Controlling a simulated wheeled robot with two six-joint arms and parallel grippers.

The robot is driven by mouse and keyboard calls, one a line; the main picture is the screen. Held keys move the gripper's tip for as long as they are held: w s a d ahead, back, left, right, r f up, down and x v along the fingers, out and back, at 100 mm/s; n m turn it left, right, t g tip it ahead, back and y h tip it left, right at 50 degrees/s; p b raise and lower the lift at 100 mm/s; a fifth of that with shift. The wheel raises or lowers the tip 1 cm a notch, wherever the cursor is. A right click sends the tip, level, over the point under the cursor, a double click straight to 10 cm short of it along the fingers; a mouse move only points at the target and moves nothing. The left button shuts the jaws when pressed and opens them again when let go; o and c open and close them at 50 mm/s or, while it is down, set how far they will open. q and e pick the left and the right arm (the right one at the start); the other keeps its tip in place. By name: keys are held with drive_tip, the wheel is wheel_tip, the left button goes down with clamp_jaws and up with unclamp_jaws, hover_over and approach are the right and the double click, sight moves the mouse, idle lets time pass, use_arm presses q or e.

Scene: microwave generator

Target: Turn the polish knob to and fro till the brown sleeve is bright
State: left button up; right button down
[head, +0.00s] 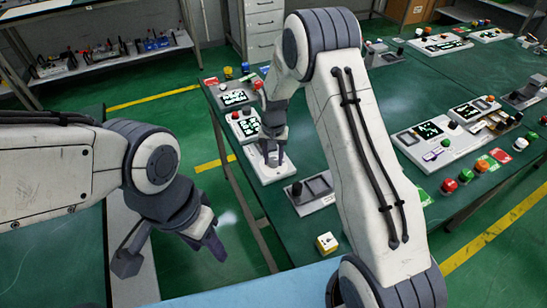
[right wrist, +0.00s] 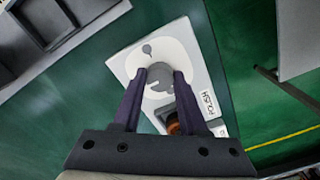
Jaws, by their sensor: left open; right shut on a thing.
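My right gripper (right wrist: 158,78) is shut on the grey polish knob (right wrist: 160,82) in the right wrist view, one finger on each side of it. The knob sits on a pale panel (right wrist: 196,35) with a label that reads POLISH. A brown sleeve (right wrist: 173,128) shows partly between the fingers, in a dark slot near the knob; my gripper hides some of it. In the head view my right gripper (head: 272,155) points down at the white panel (head: 284,174) on the green table. My left gripper (head: 170,260) is open and empty, at the lower left, away from the panel.
Control boxes with lit screens (head: 240,97) stand behind the panel on the table. More panels and coloured buttons (head: 447,186) are at the right.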

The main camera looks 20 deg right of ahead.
sight(274, 160)
drive_tip(key=shift+w+d+r, duration=0.1)
drive_tip(key=shift+w, duration=0.05)
idle(0.3)
drive_tip(key=shift+c, duration=2.2)
unclamp_jaws()
wheel_tip(274, 160, up, 10)
drive_tip(key=b, duration=0.1)
drive_tip(key=shift+r, duration=0.2)
